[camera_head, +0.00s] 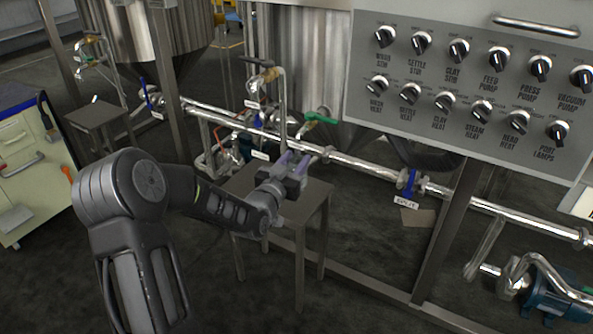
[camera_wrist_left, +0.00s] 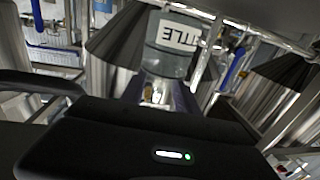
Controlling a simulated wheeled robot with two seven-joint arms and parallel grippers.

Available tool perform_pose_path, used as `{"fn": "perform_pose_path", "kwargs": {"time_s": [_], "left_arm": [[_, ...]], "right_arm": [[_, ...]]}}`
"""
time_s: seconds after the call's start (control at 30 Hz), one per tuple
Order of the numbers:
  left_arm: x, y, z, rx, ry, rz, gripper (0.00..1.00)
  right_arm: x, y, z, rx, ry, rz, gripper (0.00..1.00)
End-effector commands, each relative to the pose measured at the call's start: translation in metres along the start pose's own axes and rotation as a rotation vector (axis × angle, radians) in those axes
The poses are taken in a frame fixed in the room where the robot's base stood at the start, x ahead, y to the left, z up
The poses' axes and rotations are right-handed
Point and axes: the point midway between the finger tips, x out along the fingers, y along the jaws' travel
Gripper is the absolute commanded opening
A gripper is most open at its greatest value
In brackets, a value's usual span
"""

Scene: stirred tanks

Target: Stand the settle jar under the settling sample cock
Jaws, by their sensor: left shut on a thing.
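The settle jar shows in the left wrist view as a clear glass jar (camera_wrist_left: 168,63) with a white label (camera_wrist_left: 178,35), whose visible letters appear inverted. My left gripper (camera_head: 291,160) is shut on it, above a small dark stand (camera_head: 312,202). In the head view the jar is hard to make out at the fingers. A cock with a brown handle (camera_head: 262,63) is on a thin pipe (camera_head: 283,105) that runs down just behind the gripper. Whether the jar touches the stand is unclear. My right gripper is out of view.
A steel tank (camera_head: 300,70) stands behind. A long steel pipe (camera_head: 365,163) crosses behind the stand. A green-handled valve (camera_head: 322,118) is close to the gripper. A knob panel (camera_head: 470,85) overhangs at right. Another stand (camera_head: 100,113) is at left; dark floor is open in front.

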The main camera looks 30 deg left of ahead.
Motion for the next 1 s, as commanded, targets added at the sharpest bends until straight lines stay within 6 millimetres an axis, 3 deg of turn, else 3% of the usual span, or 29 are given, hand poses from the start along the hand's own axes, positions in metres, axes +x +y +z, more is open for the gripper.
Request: {"fn": "perform_pose_path", "kwargs": {"time_s": [0.13,0.33,0.77,0.8,1.0], "left_arm": [[0.01,0.0,0.003,-0.001,0.001,0.0,0.0],[0.008,0.0,0.034,-0.002,0.001,-0.001,0.0],[0.008,0.0,0.039,0.0,0.002,-0.001,0.0],[0.008,0.0,0.037,-0.001,0.001,-0.001,0.41],[0.008,0.0,0.037,-0.001,0.0,-0.001,0.57]], "right_arm": [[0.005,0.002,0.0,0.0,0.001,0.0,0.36],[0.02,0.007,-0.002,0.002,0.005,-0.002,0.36],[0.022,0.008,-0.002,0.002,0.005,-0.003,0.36],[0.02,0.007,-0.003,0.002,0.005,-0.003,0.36],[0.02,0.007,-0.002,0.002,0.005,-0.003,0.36]]}}
